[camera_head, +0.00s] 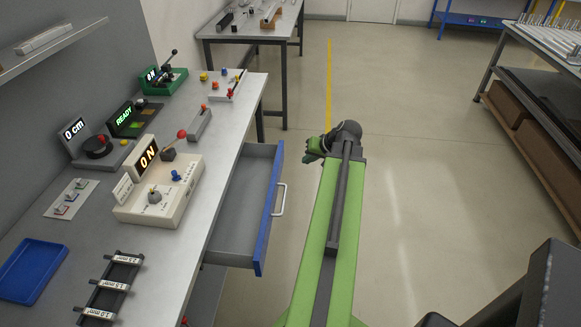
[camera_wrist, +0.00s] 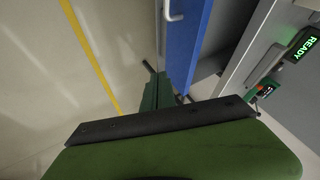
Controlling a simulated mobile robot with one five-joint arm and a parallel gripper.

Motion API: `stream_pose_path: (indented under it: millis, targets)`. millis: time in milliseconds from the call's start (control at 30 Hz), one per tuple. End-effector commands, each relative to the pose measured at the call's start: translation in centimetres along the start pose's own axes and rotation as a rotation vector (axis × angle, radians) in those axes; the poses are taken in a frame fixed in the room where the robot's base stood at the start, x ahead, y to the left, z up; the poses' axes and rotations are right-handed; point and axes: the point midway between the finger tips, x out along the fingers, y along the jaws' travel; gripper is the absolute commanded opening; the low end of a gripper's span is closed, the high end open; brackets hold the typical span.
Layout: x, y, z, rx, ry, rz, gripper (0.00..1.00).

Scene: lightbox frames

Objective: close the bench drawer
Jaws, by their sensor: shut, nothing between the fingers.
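The bench drawer (camera_head: 243,213) stands pulled out from the bench's right side, with an empty grey inside. Its blue front (camera_head: 267,222) carries a pale bar handle (camera_head: 280,199). In the wrist view the blue front (camera_wrist: 186,45) and the handle (camera_wrist: 172,10) show at the top middle. My gripper (camera_head: 313,152) is beyond the drawer's far end and to the right of its front, apart from the handle in the head view. In the wrist view my gripper (camera_wrist: 158,80) shows near the middle, close to the blue front. Its fingers are shut with nothing held; contact with the front cannot be told.
Another table (camera_head: 255,30) stands behind. A shelved rack (camera_head: 540,120) is at right. The floor between is clear.

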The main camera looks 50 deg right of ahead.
Motion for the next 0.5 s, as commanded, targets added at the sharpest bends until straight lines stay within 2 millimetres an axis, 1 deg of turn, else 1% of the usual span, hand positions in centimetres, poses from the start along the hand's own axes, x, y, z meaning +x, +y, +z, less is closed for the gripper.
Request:
stream_pose_path:
  millis: [133, 233, 500]
  targets:
    - [2.2, 0.9, 0.1, 0.006, 0.003, 0.005, 0.00]
    - [4.4, 1.4, 0.1, 0.009, 0.004, 0.007, 0.00]
    - [10.1, 1.8, 0.0, 0.014, 0.007, 0.009, 0.00]
